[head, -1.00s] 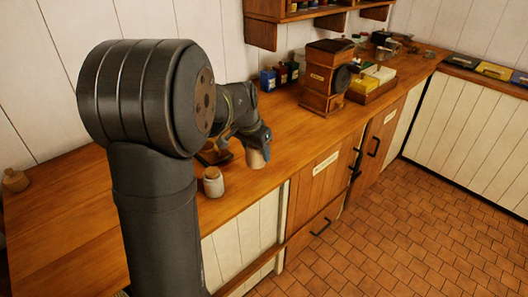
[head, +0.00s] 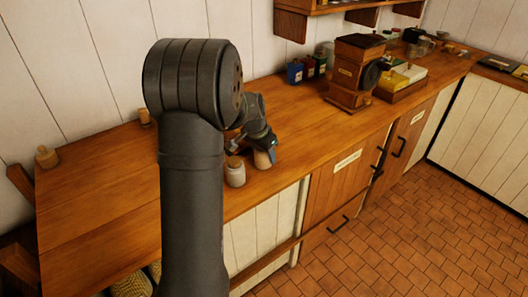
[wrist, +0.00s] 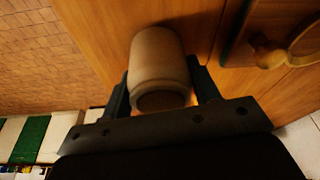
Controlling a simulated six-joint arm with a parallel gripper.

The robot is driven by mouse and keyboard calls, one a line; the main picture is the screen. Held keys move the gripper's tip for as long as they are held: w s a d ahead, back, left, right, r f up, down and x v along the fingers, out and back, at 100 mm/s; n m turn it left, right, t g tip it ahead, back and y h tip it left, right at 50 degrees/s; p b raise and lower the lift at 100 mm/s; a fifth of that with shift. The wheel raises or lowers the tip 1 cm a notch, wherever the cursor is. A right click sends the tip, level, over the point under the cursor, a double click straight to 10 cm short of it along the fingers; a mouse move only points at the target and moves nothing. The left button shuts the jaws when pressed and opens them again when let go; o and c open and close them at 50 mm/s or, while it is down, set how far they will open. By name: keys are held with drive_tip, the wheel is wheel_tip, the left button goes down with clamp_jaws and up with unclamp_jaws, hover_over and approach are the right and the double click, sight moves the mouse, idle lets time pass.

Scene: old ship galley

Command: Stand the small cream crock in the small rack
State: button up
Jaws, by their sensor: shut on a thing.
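My gripper (wrist: 160,95) is shut on the small cream crock (wrist: 158,62), with one finger on each side. The crock is a plain tan-cream cylinder with a rounded shoulder and a darker end facing the wrist camera. In the head view my gripper (head: 259,143) points down near the counter's front edge, and the crock (head: 265,159) shows below it. Whether it touches the counter I cannot tell. The small rack is not clearly visible in the head view; my arm covers the area behind. A wooden piece with a knob (wrist: 266,55) at the wrist view's right may be part of it.
A pale lidded jar (head: 235,175) stands just left of the held crock. A wooden grinder box (head: 353,75), several bottles (head: 308,68) and a tray of packets (head: 402,85) stand farther right. The wooden counter (head: 295,115) between is clear.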

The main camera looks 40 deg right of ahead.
drive_tip(key=shift+f, duration=0.15)
drive_tip(key=o, duration=1.3)
drive_tip(key=shift+c, duration=0.2)
drive_tip(key=shift+o, duration=0.4)
drive_tip(key=w+v, duration=0.1)
drive_tip(key=v, duration=1.6)
drive_tip(key=shift+s+r, duration=0.25)
drive_tip(key=shift+s, duration=0.15)
